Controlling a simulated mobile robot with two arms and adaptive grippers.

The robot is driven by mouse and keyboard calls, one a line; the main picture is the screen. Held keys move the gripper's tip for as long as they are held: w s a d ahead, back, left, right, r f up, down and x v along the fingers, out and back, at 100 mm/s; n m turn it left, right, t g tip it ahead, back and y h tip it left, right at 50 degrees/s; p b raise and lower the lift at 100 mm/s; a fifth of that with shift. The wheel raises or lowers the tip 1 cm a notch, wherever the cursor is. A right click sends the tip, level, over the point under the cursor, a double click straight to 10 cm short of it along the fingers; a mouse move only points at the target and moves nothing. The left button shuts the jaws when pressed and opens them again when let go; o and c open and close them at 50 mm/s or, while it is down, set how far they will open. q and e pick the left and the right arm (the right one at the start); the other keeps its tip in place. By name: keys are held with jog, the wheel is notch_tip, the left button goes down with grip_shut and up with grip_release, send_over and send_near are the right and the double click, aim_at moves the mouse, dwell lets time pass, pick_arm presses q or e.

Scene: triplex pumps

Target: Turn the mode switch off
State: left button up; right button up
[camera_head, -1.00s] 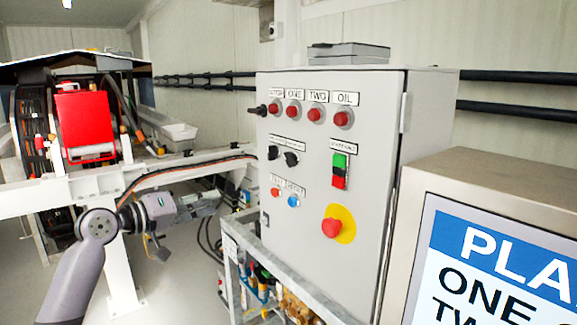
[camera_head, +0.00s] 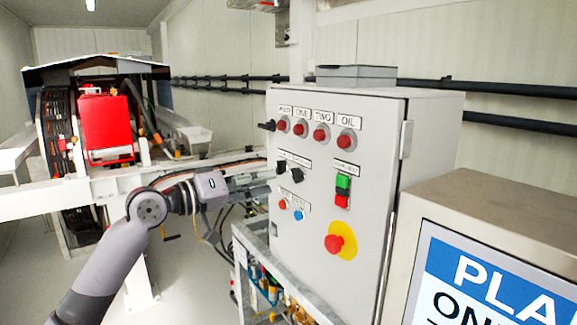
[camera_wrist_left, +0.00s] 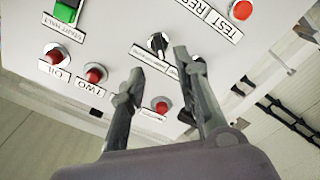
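The grey control cabinet (camera_head: 330,215) carries two black rotary switches side by side, a left one (camera_head: 281,166) and a right one (camera_head: 297,175). Their labels are too small to read, so I cannot tell which is the mode switch. My left gripper (camera_head: 262,184) is just left of the cabinet front, at about switch height. In the left wrist view, its two fingers (camera_wrist_left: 158,62) are apart with nothing between them. One black switch (camera_wrist_left: 158,42) shows just beyond the fingertips; the other seems hidden behind a finger. My right gripper is not in view.
A green-red start switch (camera_head: 343,190), a blue button (camera_head: 298,215) and a red emergency stop (camera_head: 335,243) sit nearby.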

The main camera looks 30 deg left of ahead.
aim_at(292, 174)
pick_arm(q)
jog(key=p+x, duration=0.3)
jog(key=x, duration=0.3)
jog(key=shift+w+d+r, duration=0.1)
jog(key=shift+w+r, duration=0.05)
jog(key=shift+w+d, duration=0.15)
jog(key=shift+w, duration=0.25)
jog(key=shift+c, duration=0.5)
jog(key=c, duration=0.6)
